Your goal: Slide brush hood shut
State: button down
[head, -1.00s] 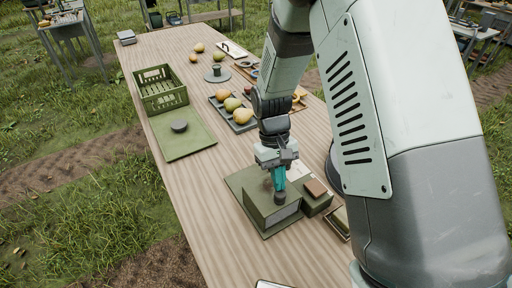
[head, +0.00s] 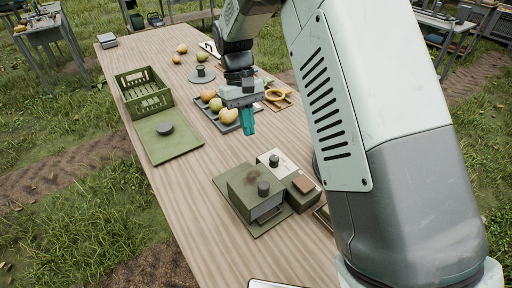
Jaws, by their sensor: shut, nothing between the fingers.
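The brush hood looks like an olive-green box (head: 243,184) with a dark round knob (head: 263,188) on top. It sits on a flat green base plate (head: 223,183) on the near part of the table. A dark front face with a bar shows at its near end; I cannot tell whether the hood is fully shut. My gripper (head: 247,130) has teal fingers pointing down. It is shut and empty, in the air beyond the hood and apart from the knob, close to the pear tray in the picture.
A green box with a brown block (head: 303,185) and a pale card (head: 277,160) stand against the hood's right side. The table left of the hood is bare.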

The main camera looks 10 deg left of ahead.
send_over(255, 179)
jog(key=w+a, duration=0.1)
jog(key=w, duration=0.1)
notch_tip(255, 179, down, 10)
jog(key=shift+a+r, duration=0.15)
jog(key=shift+r, duration=0.05)
jog(key=shift+s+d+f, duration=0.1)
jog(key=shift+s+d, duration=0.6)
jog(key=shift+s, duration=0.25)
jog(key=shift+s+d+f, duration=0.1)
jog(key=shift+s+d, duration=0.35)
jog(key=shift+s, duration=0.2)
